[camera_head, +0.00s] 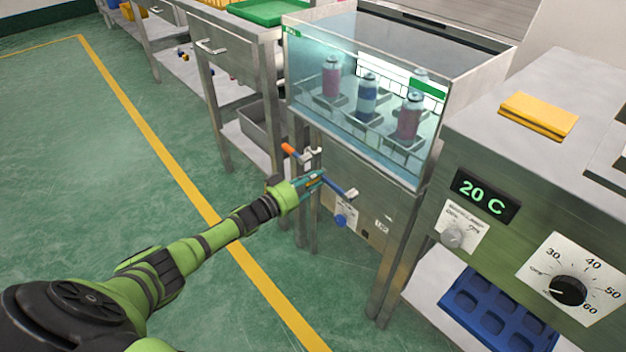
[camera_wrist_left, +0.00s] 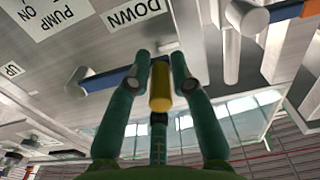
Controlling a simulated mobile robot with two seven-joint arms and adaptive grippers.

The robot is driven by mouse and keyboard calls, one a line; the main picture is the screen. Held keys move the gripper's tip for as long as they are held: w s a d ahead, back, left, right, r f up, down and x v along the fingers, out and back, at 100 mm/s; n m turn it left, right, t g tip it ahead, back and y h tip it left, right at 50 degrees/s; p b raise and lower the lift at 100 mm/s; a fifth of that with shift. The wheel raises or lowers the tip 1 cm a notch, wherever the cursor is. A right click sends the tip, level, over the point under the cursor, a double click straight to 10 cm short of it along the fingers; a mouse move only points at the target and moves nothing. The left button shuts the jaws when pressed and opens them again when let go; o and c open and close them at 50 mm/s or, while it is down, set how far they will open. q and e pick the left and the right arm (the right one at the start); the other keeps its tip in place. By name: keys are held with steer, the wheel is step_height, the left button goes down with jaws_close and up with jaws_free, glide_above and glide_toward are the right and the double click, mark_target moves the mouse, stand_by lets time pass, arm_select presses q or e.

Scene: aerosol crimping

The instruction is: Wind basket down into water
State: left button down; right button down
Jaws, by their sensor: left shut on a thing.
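The glass-walled tank (camera_head: 350,138) stands at the top middle in the head view. Inside, several pink and blue aerosol cans (camera_head: 331,76) stand upright in the grey holders of the basket (camera_head: 330,103). The water level is hard to tell. On the steel front below is a crank with a blue arm (camera_head: 338,187). My left gripper (camera_head: 317,177) is shut on the crank's yellow grip. In the left wrist view the yellow grip (camera_wrist_left: 160,88) lies between the teal fingers, with the blue arm (camera_wrist_left: 105,80) behind it. My right gripper is out of view.
An orange-handled lever (camera_head: 289,149) sits just above the crank, and a blue knob (camera_head: 341,221) below it. A DOWN label (camera_wrist_left: 135,13) shows in the wrist view. A console (camera_head: 500,160) reading 20 C stands right. Open floor (camera_head: 90,150) lies left.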

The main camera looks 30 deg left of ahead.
arm_select(q)
steer(key=shift+f, duration=0.35)
steer(key=shift+s, duration=0.1)
steer(key=c, duration=1.2)
jaws_free()
steer(key=shift+r, duration=0.1)
steer(key=v, duration=1.2)
steer(key=shift+d, duration=0.1)
